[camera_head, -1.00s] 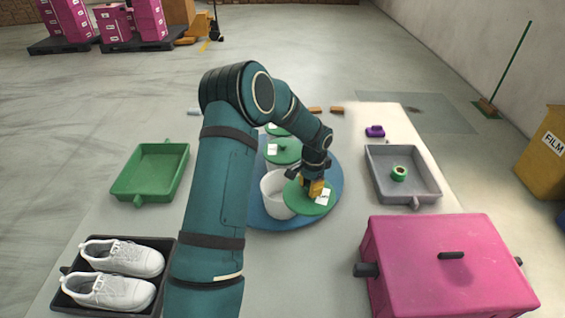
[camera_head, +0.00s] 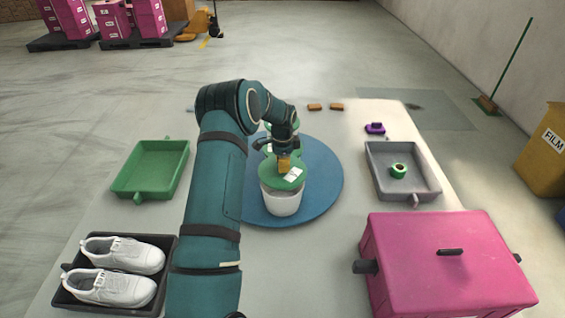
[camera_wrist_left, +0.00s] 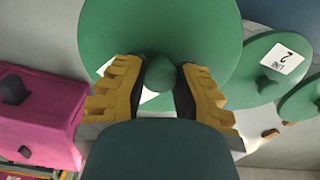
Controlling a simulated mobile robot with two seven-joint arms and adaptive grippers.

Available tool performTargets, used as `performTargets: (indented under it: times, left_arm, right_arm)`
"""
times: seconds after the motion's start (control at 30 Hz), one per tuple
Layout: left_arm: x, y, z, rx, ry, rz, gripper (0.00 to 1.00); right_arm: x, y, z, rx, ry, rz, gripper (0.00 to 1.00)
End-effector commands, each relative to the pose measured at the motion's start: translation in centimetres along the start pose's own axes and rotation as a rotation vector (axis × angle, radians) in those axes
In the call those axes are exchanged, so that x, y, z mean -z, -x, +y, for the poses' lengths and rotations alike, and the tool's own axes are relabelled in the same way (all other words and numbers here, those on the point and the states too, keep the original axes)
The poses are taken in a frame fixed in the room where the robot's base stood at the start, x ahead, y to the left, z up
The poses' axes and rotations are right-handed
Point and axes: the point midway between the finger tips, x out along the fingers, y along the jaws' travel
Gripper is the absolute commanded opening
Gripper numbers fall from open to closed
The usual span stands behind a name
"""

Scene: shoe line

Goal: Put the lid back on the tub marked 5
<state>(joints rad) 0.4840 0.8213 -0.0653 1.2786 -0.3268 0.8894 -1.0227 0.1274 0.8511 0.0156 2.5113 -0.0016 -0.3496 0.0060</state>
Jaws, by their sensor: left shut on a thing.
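My left gripper (camera_head: 284,164) is shut on the knob of a green lid (camera_head: 272,176) with a white label. In the left wrist view the yellow fingers of the gripper (camera_wrist_left: 159,80) stand on both sides of the knob, over the green lid (camera_wrist_left: 120,40). The lid is over the mouth of a white tub (camera_head: 282,204); I cannot tell whether it rests on the rim. The number on the tub is not readable. Another green lid, marked 2 (camera_wrist_left: 262,65), shows in the left wrist view. My right gripper is not in view.
The tubs stand on a blue round board (camera_head: 325,185). A green tray (camera_head: 128,180) and white shoes (camera_head: 118,288) are at left. My arm hides part of the table.

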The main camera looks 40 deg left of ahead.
Motion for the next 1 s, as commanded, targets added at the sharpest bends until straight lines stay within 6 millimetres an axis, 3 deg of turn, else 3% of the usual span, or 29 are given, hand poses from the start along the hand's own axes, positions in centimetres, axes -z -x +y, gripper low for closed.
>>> performTargets:
  times: [0.5,1.0]
  left_arm:
    - [0.0,-4.6,0.0,0.0,0.001,-0.001,0.0]
    - [0.0,-5.1,0.0,0.001,0.001,0.0,0.0]
  right_arm:
    - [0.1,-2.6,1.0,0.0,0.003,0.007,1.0]
    - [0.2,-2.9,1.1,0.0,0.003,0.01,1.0]
